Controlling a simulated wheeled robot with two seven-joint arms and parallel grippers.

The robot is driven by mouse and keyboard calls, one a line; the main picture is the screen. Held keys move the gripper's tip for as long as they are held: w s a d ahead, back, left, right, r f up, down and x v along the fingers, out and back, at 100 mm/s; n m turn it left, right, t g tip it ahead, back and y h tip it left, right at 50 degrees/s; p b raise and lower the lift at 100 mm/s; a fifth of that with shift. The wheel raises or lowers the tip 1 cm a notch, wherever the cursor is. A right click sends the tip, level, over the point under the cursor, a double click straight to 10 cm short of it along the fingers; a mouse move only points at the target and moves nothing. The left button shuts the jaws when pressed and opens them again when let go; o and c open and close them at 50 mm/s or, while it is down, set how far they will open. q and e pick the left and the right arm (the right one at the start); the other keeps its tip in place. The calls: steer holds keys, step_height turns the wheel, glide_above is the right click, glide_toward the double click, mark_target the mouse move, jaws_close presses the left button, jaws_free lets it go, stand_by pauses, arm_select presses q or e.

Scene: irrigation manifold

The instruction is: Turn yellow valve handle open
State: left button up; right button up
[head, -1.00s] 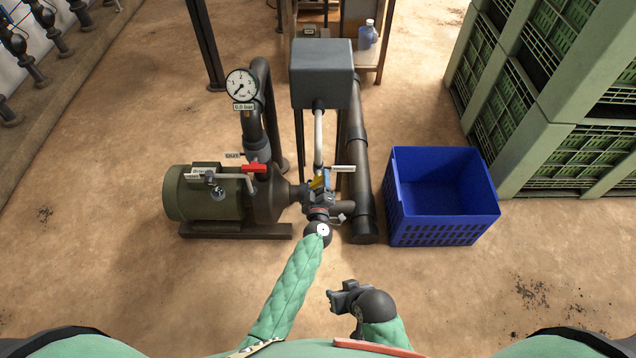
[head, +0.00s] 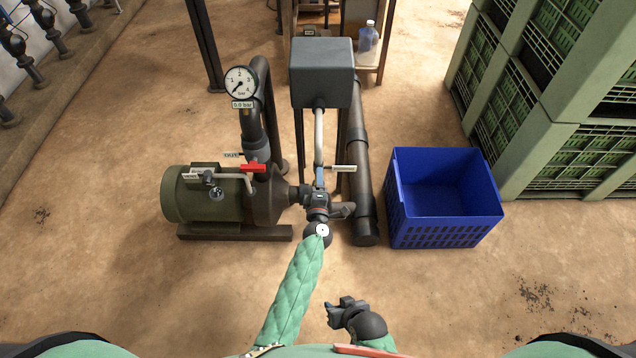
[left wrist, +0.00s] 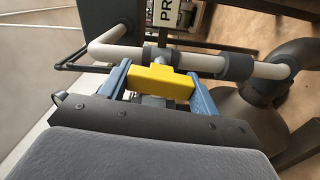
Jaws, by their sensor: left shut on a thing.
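The yellow valve handle (left wrist: 160,83) sits between the two blue fingers of my left gripper (left wrist: 157,80) in the left wrist view. The gripper is shut on it. In the head view my left gripper (head: 319,182) is at the pipework just right of the green pump, and the yellow handle is hidden there. My right gripper (head: 338,309) hangs low at the front, away from the pipes. It is too small to tell whether its fingers are open.
The green pump (head: 208,195) carries a red handle (head: 253,168). A grey box (head: 321,74) stands behind the valve. A blue crate (head: 442,230) stands on the right, before stacked green crates (head: 560,165). The front floor is clear.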

arm_select(q)
steer(key=shift+a, duration=0.1)
stand_by(0.3)
steer(key=o, duration=1)
steer(key=shift+s, duration=0.1)
